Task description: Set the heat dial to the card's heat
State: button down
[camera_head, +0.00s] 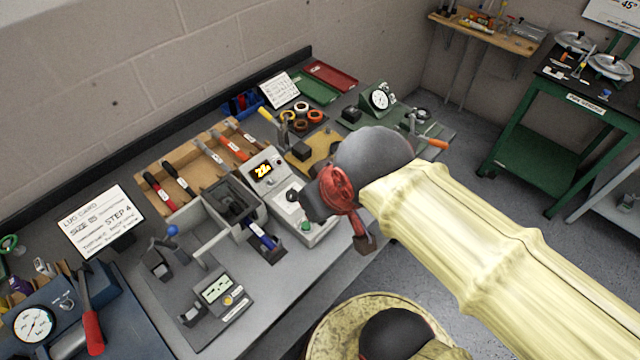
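The heat station (318,228) is a light grey box with a lit yellow display (262,169); its digits are small and look like a number in the two hundreds. A small dark knob (292,196), which looks like the heat dial, sits on its top face below the display. A green button (305,226) is nearer the front. The white lug card (101,222) stands at the left and reads "SIZE 05" and "STEP 4"; its lower line is too small to read surely. My gripper (341,217), red and dark, hangs just right of the knob, fingers apart, holding nothing visible.
A dark well (237,203) and a blue-handled tool (262,237) are left of the station. A wooden rack (188,172) of handled tools stands behind. Bench space in front is fairly clear.

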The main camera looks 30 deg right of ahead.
aim_at(291, 194)
jog(key=z, duration=0.2)
jog(key=u, duration=1.25)
jog(key=k+l+z, duration=0.15)
jog(key=l+z, duration=0.45)
jog(key=l, duration=0.2)
jog(key=k, duration=0.05)
